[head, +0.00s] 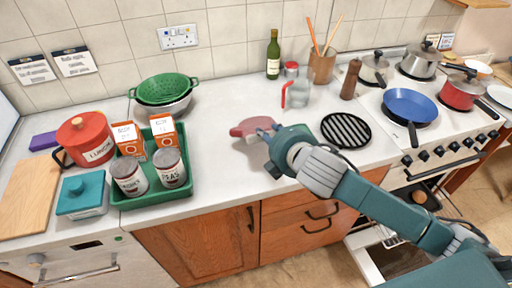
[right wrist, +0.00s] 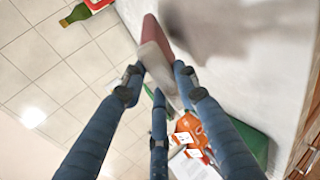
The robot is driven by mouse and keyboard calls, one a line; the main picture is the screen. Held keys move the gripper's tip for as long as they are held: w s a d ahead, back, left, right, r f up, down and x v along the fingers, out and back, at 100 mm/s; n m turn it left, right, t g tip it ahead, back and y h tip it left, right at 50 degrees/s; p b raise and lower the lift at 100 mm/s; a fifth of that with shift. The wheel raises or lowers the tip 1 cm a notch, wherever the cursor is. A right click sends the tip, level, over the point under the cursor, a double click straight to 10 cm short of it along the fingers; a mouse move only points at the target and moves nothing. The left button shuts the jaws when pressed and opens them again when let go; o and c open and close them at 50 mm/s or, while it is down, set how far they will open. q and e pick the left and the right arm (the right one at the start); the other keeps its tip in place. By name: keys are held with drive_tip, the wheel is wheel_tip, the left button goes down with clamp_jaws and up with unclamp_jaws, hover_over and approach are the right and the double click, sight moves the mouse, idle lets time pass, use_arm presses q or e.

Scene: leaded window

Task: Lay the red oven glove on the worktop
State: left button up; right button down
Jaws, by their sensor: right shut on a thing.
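The red oven glove (head: 246,127) is at the middle of the white worktop (head: 225,108) in the head view. My right gripper (head: 268,134) reaches it from the right and is shut on its near end. In the right wrist view the glove (right wrist: 152,32) runs up from between the blue fingers (right wrist: 160,78), with a pale part at the grip. A dark shadow lies beside it on the worktop. I cannot tell whether the glove touches the surface. My left gripper is not in view.
A green tray (head: 125,202) with cans and orange boxes stands to the left, and a green colander (head: 163,88) behind it. Clear worktop lies left of the glove.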

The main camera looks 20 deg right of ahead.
drive_tip(key=c, duration=1.5)
unclamp_jaws()
drive_tip(key=p+v, duration=0.4)
drive_tip(key=v, duration=0.4)
drive_tip(key=shift+p, duration=0.4)
drive_tip(key=s+r+p, duration=0.1)
drive_tip(key=r+p, duration=0.4)
drive_tip(key=s+r+p, duration=0.1)
drive_tip(key=r+p, duration=0.1)
drive_tip(key=shift+s+d+r+p, duration=0.1)
drive_tip(key=shift+s+r+p, duration=0.05)
drive_tip(key=shift+s+p, duration=0.2)
